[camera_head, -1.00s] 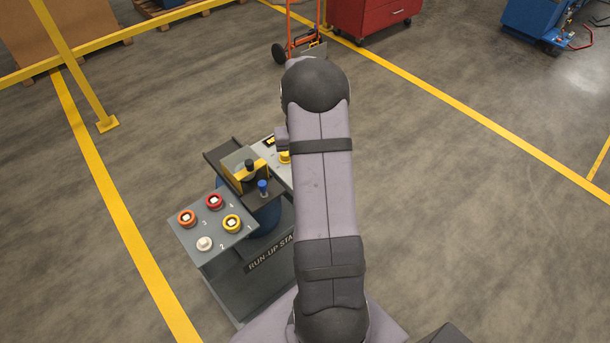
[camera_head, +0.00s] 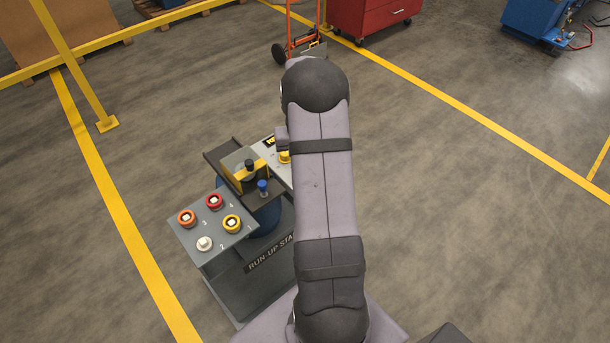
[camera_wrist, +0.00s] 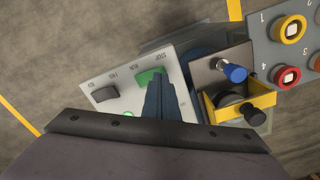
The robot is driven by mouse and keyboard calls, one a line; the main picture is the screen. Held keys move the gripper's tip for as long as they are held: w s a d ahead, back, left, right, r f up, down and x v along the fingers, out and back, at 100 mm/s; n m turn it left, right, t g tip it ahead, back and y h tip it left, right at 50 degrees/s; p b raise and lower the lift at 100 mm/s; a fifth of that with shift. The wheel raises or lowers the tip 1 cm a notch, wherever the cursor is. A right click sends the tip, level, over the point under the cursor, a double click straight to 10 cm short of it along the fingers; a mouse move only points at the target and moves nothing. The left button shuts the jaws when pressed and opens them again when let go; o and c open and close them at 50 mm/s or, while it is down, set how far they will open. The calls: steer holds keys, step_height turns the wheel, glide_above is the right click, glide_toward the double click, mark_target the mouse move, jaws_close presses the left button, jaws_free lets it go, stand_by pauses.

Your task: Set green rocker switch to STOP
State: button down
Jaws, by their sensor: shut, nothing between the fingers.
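The green rocker switch (camera_wrist: 147,77) shows in the wrist view on a pale panel (camera_wrist: 91,86), with RUN printed by its left end and STOP by its right end. My gripper (camera_wrist: 156,80) is shut and empty, its fingertips over the right, STOP-side part of the green rocker. The fingers hide part of the rocker, and I cannot tell whether they touch it or which way it is tilted. In the head view my arm hides the rocker.
A black rocker (camera_wrist: 104,94) and a green lamp (camera_wrist: 128,114) are on the same panel. Beside it are a blue-knobbed lever (camera_wrist: 234,72) and a yellow bracket (camera_wrist: 265,101). A grey box with several round buttons (camera_head: 193,227) stands farther left in the head view.

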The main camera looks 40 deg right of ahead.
steer(key=shift+f+b, duration=0.5)
steer(key=shift+f, duration=0.35)
stand_by(0.5)
steer(key=shift+r, duration=0.2)
step_height(320, 180, up, 7)
steer(key=p, duration=0.5)
steer(key=shift+f+p, duration=0.15)
steer(key=shift+p, duration=0.2)
stand_by(0.4)
